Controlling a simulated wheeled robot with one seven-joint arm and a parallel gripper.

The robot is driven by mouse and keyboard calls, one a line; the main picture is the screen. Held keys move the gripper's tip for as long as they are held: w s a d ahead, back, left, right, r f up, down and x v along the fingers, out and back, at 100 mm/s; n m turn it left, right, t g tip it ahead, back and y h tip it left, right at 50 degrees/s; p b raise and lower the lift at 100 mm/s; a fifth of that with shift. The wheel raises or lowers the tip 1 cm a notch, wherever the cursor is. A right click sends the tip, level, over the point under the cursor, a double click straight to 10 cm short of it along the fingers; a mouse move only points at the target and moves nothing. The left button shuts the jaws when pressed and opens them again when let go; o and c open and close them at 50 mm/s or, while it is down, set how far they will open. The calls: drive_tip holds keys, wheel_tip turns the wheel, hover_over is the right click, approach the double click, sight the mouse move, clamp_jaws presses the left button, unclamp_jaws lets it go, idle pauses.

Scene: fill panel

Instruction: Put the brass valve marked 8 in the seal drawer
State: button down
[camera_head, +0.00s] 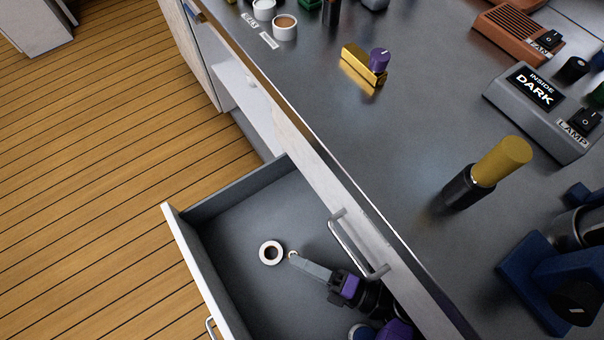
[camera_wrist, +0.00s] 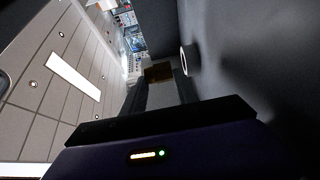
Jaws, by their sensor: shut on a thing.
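My gripper (camera_head: 296,258) reaches down inside an open drawer (camera_head: 187,252), its grey finger pointing left. In the wrist view, my gripper (camera_wrist: 160,84) is shut on a small brownish, brass-coloured thing (camera_wrist: 158,72) at its fingertips. Only a small pale bit of the held thing (camera_head: 292,254) shows in the head view. I cannot read a mark on it, nor tell whether it touches the drawer floor. A white ring-like piece with a dark middle (camera_head: 271,252) lies in the drawer, just left of the fingertips; it also shows in the wrist view (camera_wrist: 184,60). No drawer label is readable.
The counter edge and a bar handle (camera_head: 350,250) stand close above my gripper. On the counter are a gold block with a purple knob (camera_head: 359,66), a gold-topped black cylinder (camera_head: 500,160) and a lamp switch box (camera_head: 540,110). The drawer floor's left part is bare.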

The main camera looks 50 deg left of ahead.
drive_tip(key=c, duration=0.9)
unclamp_jaws()
drive_tip(key=shift+c, duration=0.2)
drive_tip(key=shift+r, duration=0.5)
drive_tip(key=p+v, duration=0.1)
drive_tip(key=v, duration=0.6)
drive_tip(key=shift+w+d+r, duration=0.1)
drive_tip(key=shift+w+d, duration=0.05)
drive_tip(key=shift+d, duration=0.1)
